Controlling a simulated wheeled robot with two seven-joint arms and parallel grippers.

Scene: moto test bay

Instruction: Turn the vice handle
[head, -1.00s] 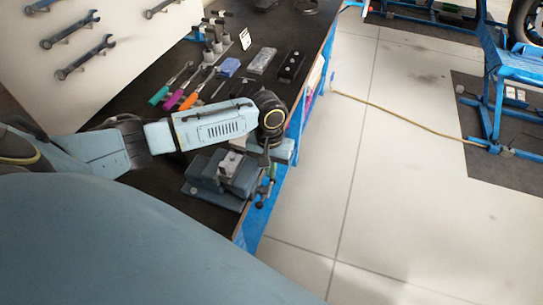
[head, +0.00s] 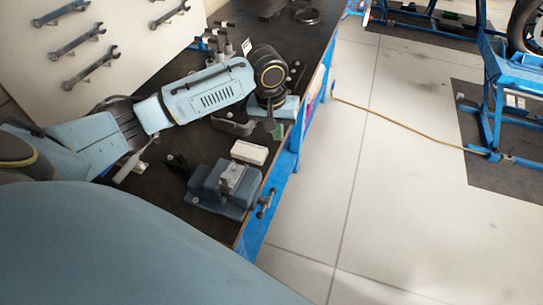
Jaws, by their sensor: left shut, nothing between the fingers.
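The grey-blue vice (head: 207,196) sits near the right edge of the dark bench, with a lighter grey block at its jaws. Its vice handle (head: 266,203) is a dark bar with knobbed ends, sticking out past the bench edge and tilted in the picture. My left arm reaches in from the left above the vice. My left gripper (head: 275,131) hangs below the wrist, above the vice in the picture and apart from the handle. It is small and partly hidden by my wrist, and it is shut and empty. My right gripper is out of view.
A white block (head: 249,151) lies on the bench between gripper and vice. Wrenches (head: 90,68) hang on the pale board at left. Sockets and tools stand farther back, partly behind my arm. Right of the bench is open floor with a yellow cable (head: 410,125) and a blue stand (head: 497,100).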

